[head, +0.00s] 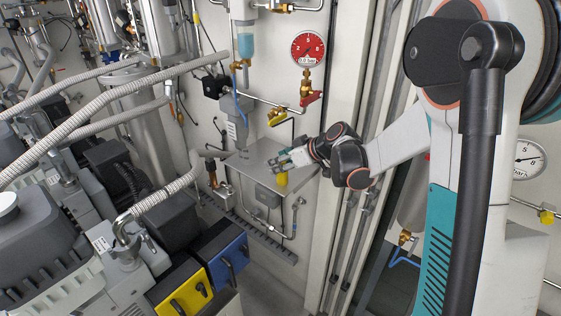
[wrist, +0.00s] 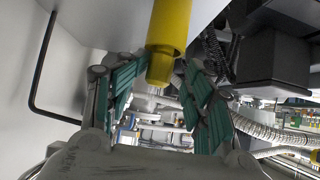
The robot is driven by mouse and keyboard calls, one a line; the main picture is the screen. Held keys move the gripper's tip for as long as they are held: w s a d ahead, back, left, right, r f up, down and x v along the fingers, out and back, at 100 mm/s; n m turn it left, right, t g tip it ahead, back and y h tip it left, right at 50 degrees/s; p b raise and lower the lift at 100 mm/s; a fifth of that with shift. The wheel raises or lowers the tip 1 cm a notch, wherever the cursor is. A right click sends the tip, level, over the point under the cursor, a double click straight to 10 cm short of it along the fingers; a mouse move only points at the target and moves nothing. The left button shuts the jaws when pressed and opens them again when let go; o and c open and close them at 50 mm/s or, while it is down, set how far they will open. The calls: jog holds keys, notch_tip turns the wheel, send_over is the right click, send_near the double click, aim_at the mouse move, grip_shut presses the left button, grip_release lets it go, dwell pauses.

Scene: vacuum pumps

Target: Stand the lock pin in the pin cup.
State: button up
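My gripper (head: 284,158) is at the end of the outstretched arm, by the front right of the metal wall shelf in the head view. In the wrist view the teal-padded fingers (wrist: 163,68) converge on both sides of a yellow cylinder, which I take for the lock pin (wrist: 168,35). Its blunt end lies between the fingers and the rest runs out of the top of the picture. In the head view the yellow piece (head: 282,179) shows just below the fingers. Their contact with it is hard to see. I cannot make out the pin cup.
The metal shelf (head: 247,163) sticks out from the wall, with a grey box (head: 268,196) below its front. A red gauge (head: 308,48) and valves are above. Pumps and ribbed hoses (head: 110,97) fill the left. A dark block (wrist: 275,60) is close on the wrist view's right.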

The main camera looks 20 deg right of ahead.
jog(key=shift+s+d+f, duration=0.2)
jog(key=shift+s+f, duration=0.1)
jog(key=shift+s, duration=0.05)
jog(key=v, duration=1.1)
jog(key=shift+r, duration=0.6)
jog(key=p+v, duration=0.6)
jog(key=v, duration=0.6)
jog(key=shift+f, duration=0.1)
dwell(0.4)
